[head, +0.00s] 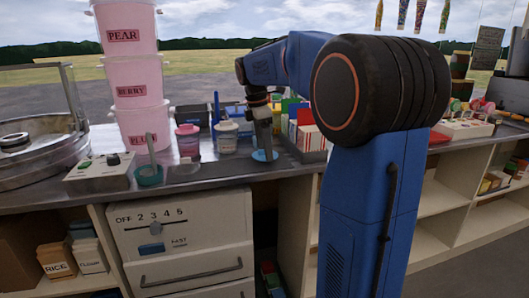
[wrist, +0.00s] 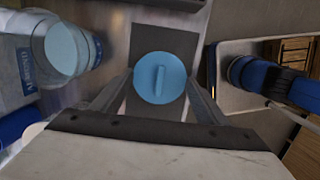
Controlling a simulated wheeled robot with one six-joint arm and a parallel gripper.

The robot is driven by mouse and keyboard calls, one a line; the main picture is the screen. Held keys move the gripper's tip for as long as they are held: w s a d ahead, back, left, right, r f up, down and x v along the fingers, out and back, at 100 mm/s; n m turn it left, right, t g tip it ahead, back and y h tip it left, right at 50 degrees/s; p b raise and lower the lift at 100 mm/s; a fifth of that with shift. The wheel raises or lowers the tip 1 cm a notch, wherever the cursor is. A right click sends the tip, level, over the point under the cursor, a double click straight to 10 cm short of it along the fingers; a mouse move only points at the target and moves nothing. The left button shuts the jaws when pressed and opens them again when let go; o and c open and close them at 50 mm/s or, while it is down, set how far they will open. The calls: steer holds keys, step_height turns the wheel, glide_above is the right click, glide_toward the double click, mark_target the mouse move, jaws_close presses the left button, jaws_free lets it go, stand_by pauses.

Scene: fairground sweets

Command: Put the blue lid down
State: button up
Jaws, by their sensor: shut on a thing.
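The blue lid (head: 265,156) is a small round disc with a raised bar grip. It is just above or on the counter top in the head view; I cannot tell whether it touches. In the wrist view the lid (wrist: 160,92) lies level between the fingers, over a dark grey rectangular patch (wrist: 148,38). My gripper (head: 262,147) points down from above and is shut on the lid. How the fingertips meet the bar grip is not clear.
A white-lidded jar (head: 227,138) and a pink jar (head: 188,141) stand left of my gripper. A box of cartons (head: 308,138) stands close on the right. Stacked pink tubs (head: 137,92) are further left. The counter's front edge (head: 225,180) is near.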

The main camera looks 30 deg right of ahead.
steer(key=shift+f, duration=0.85)
steer(key=shift+f, duration=0.15)
steer(key=o, duration=1)
step_height(320, 180, up, 12)
steer(key=a, duration=0.1)
steer(key=shift+w+a, duration=0.25)
steer(key=shift+a, duration=0.1)
steer(key=s+a+f+m+t, duration=0.1)
steer(key=s+a+f+m, duration=0.35)
steer(key=s, duration=0.45)
steer(key=s+a+f+m+t, duration=0.25)
steer(key=s+a+f, duration=0.25)
steer(key=s, duration=0.3)
steer(key=s+a+f+m+t+y, duration=0.1)
steer(key=s+a+f+m, duration=0.3)
steer(key=s+f, duration=0.9)
steer(key=f+m, duration=0.1)
steer(key=m, duration=0.2)
steer(key=shift+s+a+f+m+t+y, duration=0.15)
steer(key=shift+s+f+m+t+y, duration=0.2)
steer(key=shift+s+f+m+y, duration=0.05)
